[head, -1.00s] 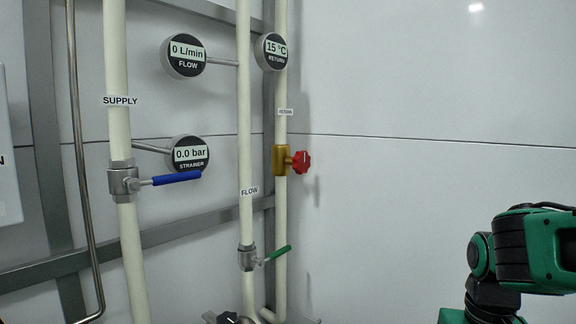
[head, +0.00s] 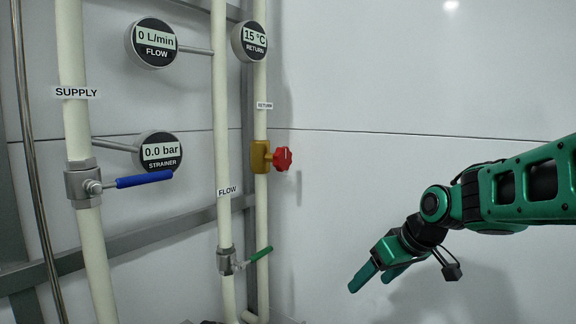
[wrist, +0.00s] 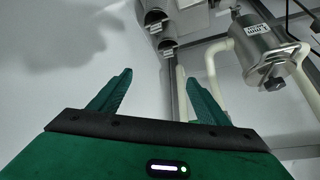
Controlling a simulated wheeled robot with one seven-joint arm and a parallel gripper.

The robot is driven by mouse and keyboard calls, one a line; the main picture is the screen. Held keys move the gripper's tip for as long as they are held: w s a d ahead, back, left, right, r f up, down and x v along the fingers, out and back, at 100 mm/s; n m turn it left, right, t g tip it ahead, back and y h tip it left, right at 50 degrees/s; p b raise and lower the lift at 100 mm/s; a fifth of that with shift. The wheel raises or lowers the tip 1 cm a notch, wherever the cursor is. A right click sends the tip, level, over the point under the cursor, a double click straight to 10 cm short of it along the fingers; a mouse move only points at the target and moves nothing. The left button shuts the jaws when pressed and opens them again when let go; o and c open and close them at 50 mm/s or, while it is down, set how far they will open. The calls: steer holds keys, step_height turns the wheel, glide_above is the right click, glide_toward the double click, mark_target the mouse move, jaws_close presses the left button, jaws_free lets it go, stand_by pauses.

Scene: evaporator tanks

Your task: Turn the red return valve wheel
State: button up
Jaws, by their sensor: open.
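The red return valve wheel (head: 282,159) sits on a brass valve body (head: 260,157) on the pipe labelled RETURN, in the middle of the head view. It faces right, toward the bare wall. My gripper (head: 372,282) is to the right of the wheel and lower in the picture, apart from it, with its green fingers pointing down and left. In the wrist view my gripper (wrist: 158,88) shows two spread fingers with nothing between them. The red wheel is not recognisable in the wrist view.
A blue-handled supply valve (head: 144,179) and a green-handled flow valve (head: 257,256) are on the pipes to the left. Round gauges (head: 152,43) stick out from the pipes. A metal canister (wrist: 262,48) shows in the wrist view. Bare wall (head: 400,80) lies right of the wheel.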

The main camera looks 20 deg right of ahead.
steer(key=w+a+r+n+t+y, duration=0.3)
steer(key=w+r+n+t, duration=0.1)
steer(key=w+r, duration=0.5)
steer(key=n+t+y, duration=0.4)
steer(key=n+y, duration=0.1)
steer(key=y, duration=0.1)
glide_toward(286, 160)
steer(key=x, duration=0.9)
steer(key=shift+c, duration=0.7)
steer(key=c, duration=0.9)
